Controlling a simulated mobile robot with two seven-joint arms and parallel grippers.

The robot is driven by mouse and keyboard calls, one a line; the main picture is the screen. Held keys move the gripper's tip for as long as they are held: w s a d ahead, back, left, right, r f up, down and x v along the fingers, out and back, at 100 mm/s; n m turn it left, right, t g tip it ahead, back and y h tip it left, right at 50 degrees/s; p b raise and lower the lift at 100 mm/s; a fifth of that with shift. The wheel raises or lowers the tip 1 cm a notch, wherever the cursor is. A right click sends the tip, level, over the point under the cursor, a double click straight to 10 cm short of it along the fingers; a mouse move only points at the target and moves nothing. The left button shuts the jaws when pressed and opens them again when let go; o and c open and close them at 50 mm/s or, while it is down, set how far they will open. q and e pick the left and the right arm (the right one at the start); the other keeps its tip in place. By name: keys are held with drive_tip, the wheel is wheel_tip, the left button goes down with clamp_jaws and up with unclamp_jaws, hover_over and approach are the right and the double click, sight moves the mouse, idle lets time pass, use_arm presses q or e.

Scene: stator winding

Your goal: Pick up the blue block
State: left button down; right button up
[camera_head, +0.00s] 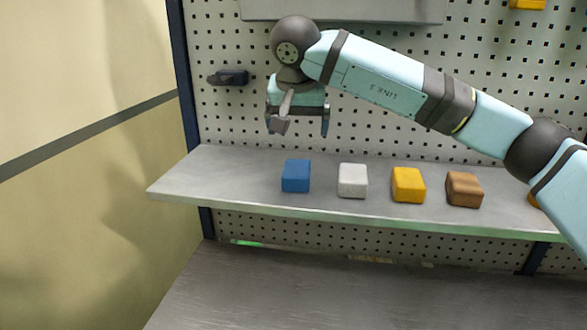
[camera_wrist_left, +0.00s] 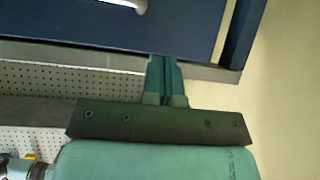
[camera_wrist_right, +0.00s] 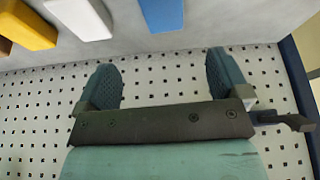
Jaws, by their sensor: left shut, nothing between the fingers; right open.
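The blue block (camera_head: 296,175) sits on the grey shelf (camera_head: 240,190), the leftmost in a row of blocks. My right gripper (camera_head: 300,125) hangs above the blue block, a little behind it, open and empty with its fingers pointing down. In the right wrist view, the blue block (camera_wrist_right: 162,14) is at the top edge, partly cut off, beyond the two spread fingers (camera_wrist_right: 165,82). My left gripper does not show in the head view. In the left wrist view its two fingers (camera_wrist_left: 164,80) are together with nothing between them, close to a dark blue panel (camera_wrist_left: 110,35).
A white block (camera_head: 352,180), a yellow block (camera_head: 408,185) and a brown block (camera_head: 464,189) stand to the right of the blue one, with gaps between. A pegboard (camera_head: 225,115) with a dark peg (camera_head: 228,78) rises behind the shelf. The shelf left of the blue block is clear.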

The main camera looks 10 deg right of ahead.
drive_tip(key=p, duration=0.1)
hover_over(297, 168)
drive_tip(key=s, duration=0.2)
drive_tip(key=f, duration=0.6)
drive_tip(key=shift+w+f, duration=0.2)
drive_tip(key=shift+f, duration=0.05)
drive_tip(key=shift+w+f+p, duration=0.25)
drive_tip(key=shift+f+p, duration=0.05)
drive_tip(key=shift+f, duration=0.2)
drive_tip(key=x, duration=0.1)
drive_tip(key=p+x, duration=0.1)
drive_tip(key=x, duration=0.1)
drive_tip(key=shift+a+f, duration=0.2)
drive_tip(key=shift+f, duration=0.1)
drive_tip(key=shift+w+f, duration=0.25)
drive_tip(key=shift+f, duration=0.15)
use_arm(q)
drive_tip(key=r, duration=0.3)
drive_tip(key=shift+s, duration=0.4)
drive_tip(key=shift+f, duration=0.25)
drive_tip(key=shift+f, duration=0.3)
use_arm(e)
drive_tip(key=shift+f, duration=0.2)
use_arm(q)
drive_tip(key=shift+r, duration=0.15)
